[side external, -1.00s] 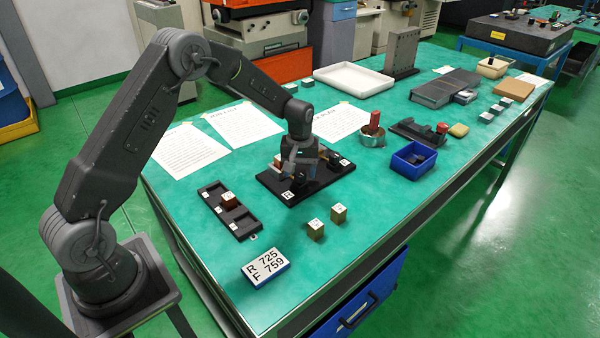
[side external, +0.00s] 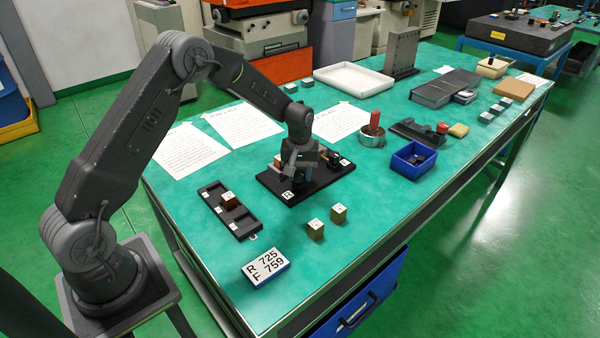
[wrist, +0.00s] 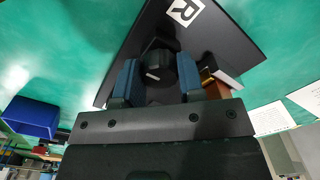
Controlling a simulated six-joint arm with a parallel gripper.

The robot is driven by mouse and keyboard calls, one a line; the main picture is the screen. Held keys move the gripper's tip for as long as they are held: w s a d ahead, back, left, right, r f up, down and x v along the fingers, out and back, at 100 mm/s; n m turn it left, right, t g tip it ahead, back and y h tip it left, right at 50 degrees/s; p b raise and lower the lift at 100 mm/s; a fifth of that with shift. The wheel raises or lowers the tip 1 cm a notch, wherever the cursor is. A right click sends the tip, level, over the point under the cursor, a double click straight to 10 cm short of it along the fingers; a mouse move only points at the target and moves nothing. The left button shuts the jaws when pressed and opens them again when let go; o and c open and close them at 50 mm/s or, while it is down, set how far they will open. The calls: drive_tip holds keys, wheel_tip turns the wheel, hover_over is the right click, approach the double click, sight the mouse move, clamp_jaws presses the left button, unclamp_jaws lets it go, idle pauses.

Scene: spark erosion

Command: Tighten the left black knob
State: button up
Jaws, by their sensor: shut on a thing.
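A black base plate (side external: 318,182) lies on the green table, with a white label near each end. My gripper (side external: 299,178) points down over the plate's left end. In the wrist view its two blue-padded fingers (wrist: 156,72) are shut on a black knob (wrist: 157,63), one on each side. A white mark shows on the knob. A second black knob (side external: 333,159) stands near the plate's right end. A brown block with a dark and white top (wrist: 216,80) sits beside the right finger.
A black tray (side external: 243,229) with a brown block (side external: 229,198) lies left of the plate. Two brass blocks (side external: 316,229) stand in front. A blue bin (side external: 427,165) is to the right, paper sheets (side external: 243,125) behind.

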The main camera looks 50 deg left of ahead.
sight(300, 172)
drive_tip(key=m, duration=0.5)
drive_tip(key=shift+m, duration=0.3)
drive_tip(key=m, duration=0.5)
drive_tip(key=shift+m, duration=0.3)
drive_tip(key=m, duration=1)
drive_tip(key=shift+a+m, duration=0.1)
drive_tip(key=shift+m, duration=0.3)
drive_tip(key=o, duration=0.9)
wheel_tip(300, 172, up, 14)
drive_tip(key=shift+f, duration=0.1)
